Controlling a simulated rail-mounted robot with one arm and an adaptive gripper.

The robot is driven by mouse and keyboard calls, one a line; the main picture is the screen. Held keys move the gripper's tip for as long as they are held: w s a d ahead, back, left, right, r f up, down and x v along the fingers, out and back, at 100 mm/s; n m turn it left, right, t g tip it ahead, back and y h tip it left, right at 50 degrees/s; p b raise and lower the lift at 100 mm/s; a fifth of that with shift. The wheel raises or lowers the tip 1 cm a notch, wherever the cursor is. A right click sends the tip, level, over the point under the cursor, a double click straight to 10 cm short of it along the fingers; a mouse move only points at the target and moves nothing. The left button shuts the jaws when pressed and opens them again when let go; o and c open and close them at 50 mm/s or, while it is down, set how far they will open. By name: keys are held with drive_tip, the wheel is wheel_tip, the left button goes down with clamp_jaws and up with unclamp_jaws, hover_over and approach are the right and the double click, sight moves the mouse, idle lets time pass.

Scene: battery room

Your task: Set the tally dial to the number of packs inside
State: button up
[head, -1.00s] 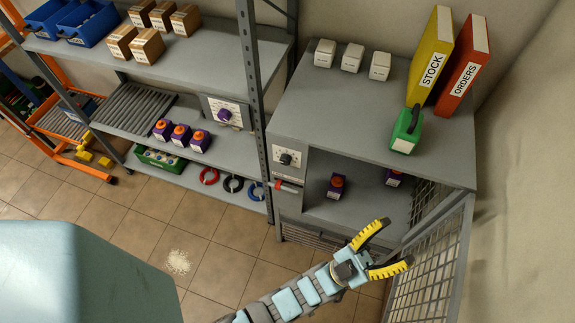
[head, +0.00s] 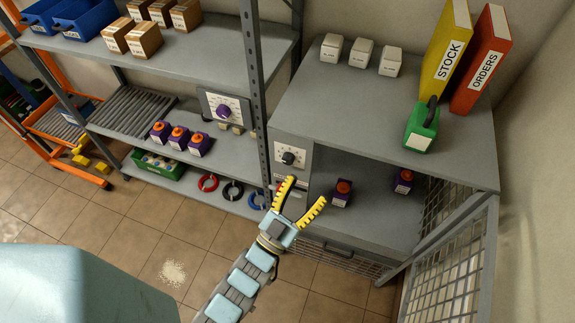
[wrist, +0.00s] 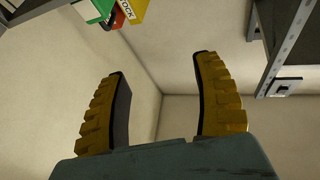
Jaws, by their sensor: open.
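A cabinet (head: 387,122) with an open mesh door stands at the right in the head view. My gripper (head: 306,191) is open and empty, appearing just below and right of this dial. Its yellow fingers also show in the wrist view (wrist: 160,65), with nothing between them.
Another dial with a purple knob (head: 223,110) is on the left shelf, near several purple packs (head: 179,137). A green container (head: 421,128), yellow binder (head: 440,55), red binder (head: 480,60) and white boxes (head: 361,53) stand on the cabinet. The mesh door (head: 452,265) juts forward.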

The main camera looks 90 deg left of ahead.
drive_tip(key=s+a+f+n+g+b, duration=0.1)
drive_tip(key=s+f+n+g+b, duration=0.35)
drive_tip(key=s+f+g, duration=0.65)
drive_tip(key=t+b, duration=0.3)
approach(287, 162)
drive_tip(key=shift+h, duration=0.4)
drive_tip(key=shift+r+b+x, duration=0.1)
drive_tip(key=shift+b+x, duration=0.4)
drive_tip(key=shift+x, duration=2.15)
drive_tip(key=shift+r+b+x, duration=0.15)
drive_tip(key=shift+b+x, duration=0.3)
drive_tip(key=shift+x, duration=2.2)
drive_tip(key=shift+s, duration=0.15)
drive_tip(key=c, duration=1.2)
drive_tip(key=shift+m, duration=0.25)
clamp_jaws()
